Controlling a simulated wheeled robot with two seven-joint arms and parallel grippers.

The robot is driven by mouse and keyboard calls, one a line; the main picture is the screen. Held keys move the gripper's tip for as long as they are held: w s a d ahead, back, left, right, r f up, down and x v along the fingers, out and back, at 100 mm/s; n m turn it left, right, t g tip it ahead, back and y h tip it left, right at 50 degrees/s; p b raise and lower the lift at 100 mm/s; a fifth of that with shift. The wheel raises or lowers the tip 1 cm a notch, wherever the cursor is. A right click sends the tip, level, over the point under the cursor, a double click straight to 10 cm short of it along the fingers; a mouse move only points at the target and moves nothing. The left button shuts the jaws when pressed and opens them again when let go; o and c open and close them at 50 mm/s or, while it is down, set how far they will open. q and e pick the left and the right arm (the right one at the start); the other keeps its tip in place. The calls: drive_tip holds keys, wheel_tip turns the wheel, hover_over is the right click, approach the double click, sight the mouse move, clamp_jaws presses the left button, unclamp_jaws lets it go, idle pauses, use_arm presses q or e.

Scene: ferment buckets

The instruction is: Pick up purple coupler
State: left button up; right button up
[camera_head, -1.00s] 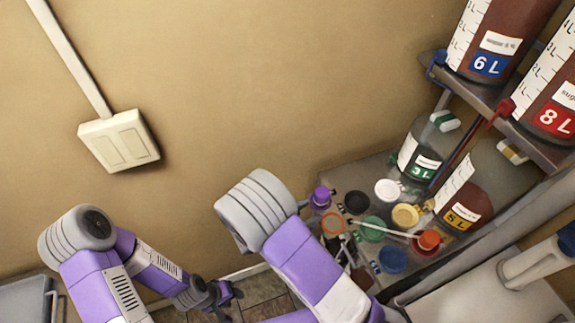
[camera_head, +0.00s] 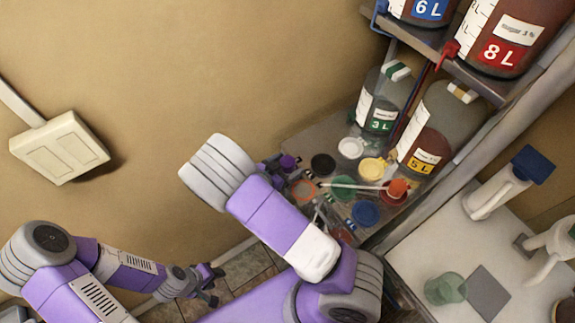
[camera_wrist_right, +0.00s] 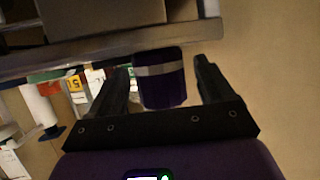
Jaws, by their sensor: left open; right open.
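The purple coupler (camera_head: 288,162) sits at the left end of the group of round coloured pieces on the lower shelf in the head view. In the right wrist view, a dark purple cylinder with a grey band (camera_wrist_right: 160,92), which looks like the coupler, stands between the two fingers. My right gripper (camera_wrist_right: 162,68) is open, one finger on each side of it, with a visible gap on both sides. In the head view my right gripper is small and dark beside the coupler. My left gripper (camera_head: 212,285) is open and empty, low over the floor, far from the shelf.
Black (camera_head: 323,165), white (camera_head: 350,147), yellow (camera_head: 372,169) and other round pieces crowd the shelf beside the coupler. The 3 L bottle (camera_head: 383,105) and 5 L bottle (camera_head: 428,130) stand behind. The upper shelf (camera_head: 425,40) overhangs them.

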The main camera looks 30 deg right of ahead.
drive_tip(key=c, duration=1.1)
